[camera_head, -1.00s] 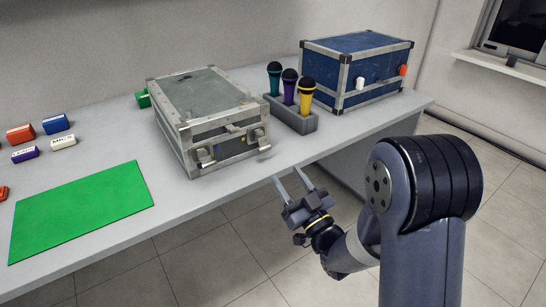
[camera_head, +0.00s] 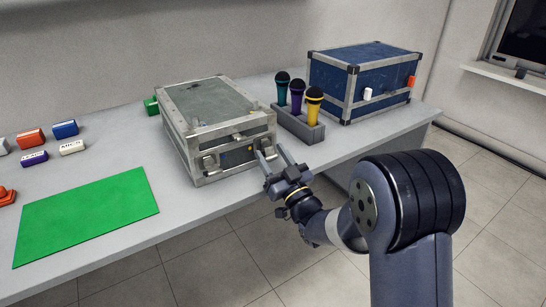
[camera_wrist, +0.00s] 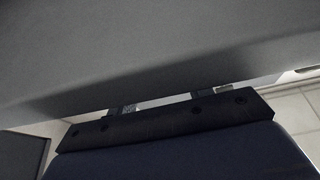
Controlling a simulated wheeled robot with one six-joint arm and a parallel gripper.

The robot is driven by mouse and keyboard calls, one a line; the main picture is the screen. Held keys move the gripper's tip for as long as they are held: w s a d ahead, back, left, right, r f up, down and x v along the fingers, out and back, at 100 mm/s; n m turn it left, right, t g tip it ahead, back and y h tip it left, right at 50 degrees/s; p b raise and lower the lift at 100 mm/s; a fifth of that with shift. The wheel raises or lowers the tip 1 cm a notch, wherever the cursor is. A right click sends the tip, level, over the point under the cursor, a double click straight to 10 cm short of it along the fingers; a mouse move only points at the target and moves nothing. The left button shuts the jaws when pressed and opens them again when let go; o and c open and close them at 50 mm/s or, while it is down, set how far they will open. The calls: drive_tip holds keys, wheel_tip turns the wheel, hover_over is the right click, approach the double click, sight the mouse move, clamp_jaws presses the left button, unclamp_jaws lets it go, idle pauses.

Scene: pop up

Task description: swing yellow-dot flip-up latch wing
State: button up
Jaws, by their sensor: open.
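A grey flight case (camera_head: 212,105) with metal edges stands on the table, lid closed. Its front face bears a latch (camera_head: 210,162) at the left. I cannot make out the latch wing's angle. My gripper (camera_head: 271,151) is open, its two fingers pointing at the front right corner of the case; contact cannot be told. In the wrist view, the gripper body (camera_wrist: 165,120) shows below a blurred grey surface, with the latch not visible.
A holder (camera_head: 301,128) with teal, purple and yellow microphones stands right of the case. A blue case (camera_head: 365,75) is behind it. A green mat (camera_head: 88,215) and several small coloured blocks lie at left. The table's front edge runs below my gripper.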

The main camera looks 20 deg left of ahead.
drive_tip(key=shift+f, duration=0.1)
drive_tip(key=c, duration=1)
drive_tip(key=shift+c, duration=0.2)
drive_tip(key=shift+s+g+h+p, duration=0.1)
drive_tip(key=shift+g+h+p, duration=0.2)
drive_tip(key=shift+p, duration=0.1)
